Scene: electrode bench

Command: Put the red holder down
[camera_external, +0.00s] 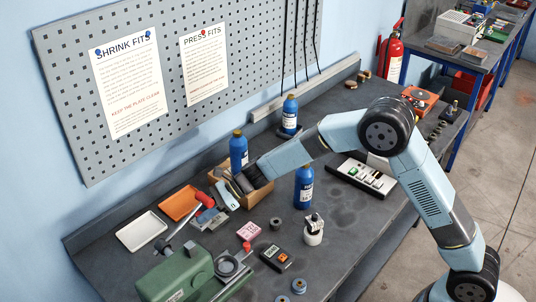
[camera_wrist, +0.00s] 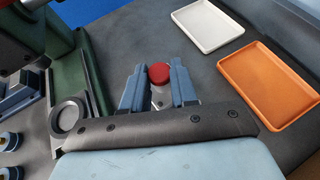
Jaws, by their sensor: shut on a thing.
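The red holder shows in the wrist view as a round red top (camera_wrist: 159,73) between the two blue-grey fingers of my gripper (camera_wrist: 157,82), with a pale grey part below it. My gripper is shut on it. In the external view my gripper (camera_external: 210,210) reaches down to the left over the bench, and a red part (camera_external: 204,199) shows beside its fingers. The fingers and wrist hide much of the holder. I cannot tell whether its lower end touches the bench.
A white tray (camera_external: 141,231) and an orange tray (camera_external: 180,204) lie left of my gripper. A green machine (camera_external: 178,275) stands in front. A wooden box (camera_external: 258,194) and blue bottles (camera_external: 304,187) stand nearby. Dark bare bench (camera_external: 345,217) lies to the right.

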